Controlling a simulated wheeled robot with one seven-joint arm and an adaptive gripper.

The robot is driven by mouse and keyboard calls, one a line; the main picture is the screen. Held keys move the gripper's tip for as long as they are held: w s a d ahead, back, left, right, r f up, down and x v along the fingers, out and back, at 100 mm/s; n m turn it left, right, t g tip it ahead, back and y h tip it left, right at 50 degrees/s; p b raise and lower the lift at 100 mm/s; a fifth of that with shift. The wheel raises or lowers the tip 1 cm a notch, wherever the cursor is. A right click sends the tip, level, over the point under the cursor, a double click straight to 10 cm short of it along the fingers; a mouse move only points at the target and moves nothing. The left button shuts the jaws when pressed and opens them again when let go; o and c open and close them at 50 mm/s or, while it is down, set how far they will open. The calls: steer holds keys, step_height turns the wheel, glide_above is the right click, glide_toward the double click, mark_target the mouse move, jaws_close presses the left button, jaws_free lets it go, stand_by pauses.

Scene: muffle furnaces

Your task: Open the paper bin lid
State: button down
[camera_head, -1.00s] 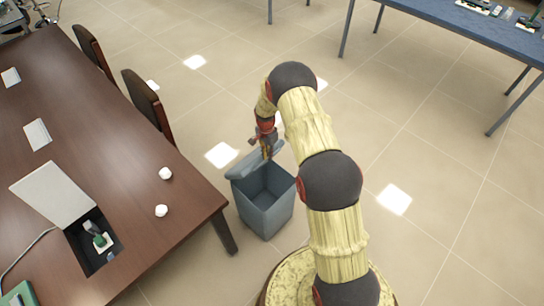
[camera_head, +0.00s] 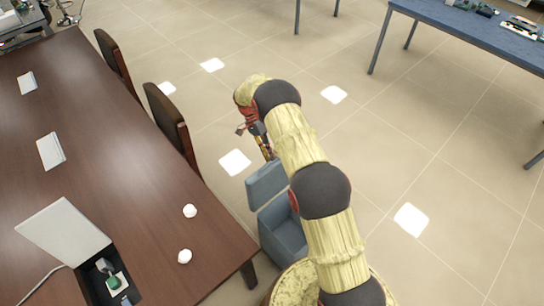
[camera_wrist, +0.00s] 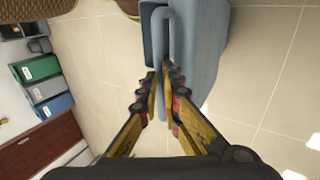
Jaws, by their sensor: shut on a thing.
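The paper bin (camera_head: 282,235) is a blue-grey box on the floor beside the brown table's right end. Its lid (camera_head: 267,184) is raised, standing up from the far side of the bin, and part of the opening shows. My arm hides the bin's right side. My gripper (camera_head: 268,153) is at the lid's upper edge. In the wrist view the gripper (camera_wrist: 158,75) is shut on the lid's blue-grey bar-like handle (camera_wrist: 165,45), which runs between the fingertips. The bin's blue-grey surface (camera_wrist: 207,40) fills the area right of the fingers.
The brown table (camera_head: 110,165) bears two crumpled white paper balls (camera_head: 187,232), a laptop-like white panel (camera_head: 63,232) and sheets. Chairs (camera_head: 170,122) stand along its far side. A blue table (camera_head: 470,32) is at the upper right. The floor between is clear.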

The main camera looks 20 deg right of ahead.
mark_target(274, 167)
steer(key=f, duration=0.1)
steer(key=s+f, duration=0.1)
steer(key=shift+a+f, duration=0.2)
steer(key=shift+f, duration=0.15)
steer(key=shift+s, duration=0.1)
steer(key=c, duration=1.6)
jaws_free()
steer(key=shift+w+d+f, duration=0.1)
steer(key=shift+w+d, duration=0.05)
steer(key=shift+w, duration=0.05)
steer(key=shift+c, duration=0.6)
steer(key=shift+w+r, duration=0.35)
steer(key=shift+r, duration=0.1)
steer(key=shift+c, duration=0.8)
steer(key=v, duration=1.2)
steer(key=shift+c, duration=0.5)
